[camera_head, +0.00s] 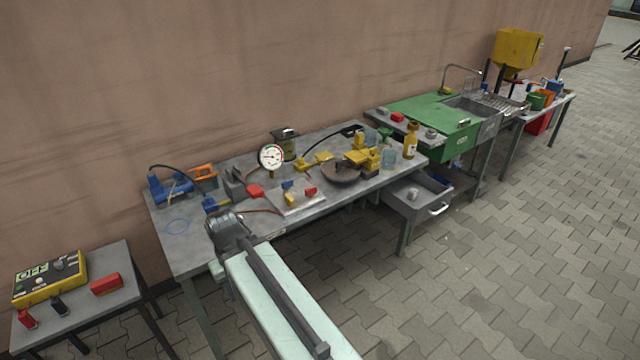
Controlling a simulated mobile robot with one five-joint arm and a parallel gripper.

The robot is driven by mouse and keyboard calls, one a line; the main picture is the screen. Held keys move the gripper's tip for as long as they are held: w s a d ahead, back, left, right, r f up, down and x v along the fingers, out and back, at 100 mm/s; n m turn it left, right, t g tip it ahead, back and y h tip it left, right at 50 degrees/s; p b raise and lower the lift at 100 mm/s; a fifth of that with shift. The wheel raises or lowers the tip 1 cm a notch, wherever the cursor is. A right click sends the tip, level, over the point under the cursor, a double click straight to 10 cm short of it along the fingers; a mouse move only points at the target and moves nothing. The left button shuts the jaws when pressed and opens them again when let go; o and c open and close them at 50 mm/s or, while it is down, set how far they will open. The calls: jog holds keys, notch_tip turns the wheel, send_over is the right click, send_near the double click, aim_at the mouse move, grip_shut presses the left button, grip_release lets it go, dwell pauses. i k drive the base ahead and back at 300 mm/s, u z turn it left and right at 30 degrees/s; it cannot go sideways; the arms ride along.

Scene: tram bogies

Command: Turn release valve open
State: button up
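A light metal plate (297,205) on the grey workbench carries small valve-like parts: a red one (310,191), a blue one (287,184) and a yellow one (290,198). I cannot tell which is the release valve, or whether it is open or closed. A round white dial gauge (271,157) stands upright just behind the plate. My pale green arm link reaches in from the bottom and ends in a dark grey joint over the bench's front edge, left of the plate. No gripper fingers show.
The workbench (185,258) also holds a blue vise (170,187), a dark round disc (341,173), yellow tools (366,157) and a yellow bottle (410,141). An open drawer (420,203) juts out at right. A low table (90,307) with a yellow control box (50,278) stands at left. Paved floor is clear at right.

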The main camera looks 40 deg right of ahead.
aim_at(309, 192)
jog(key=k, duration=1.1)
jog(key=z, duration=0.8)
jog(key=i, duration=2)
jog(key=u, duration=0.2)
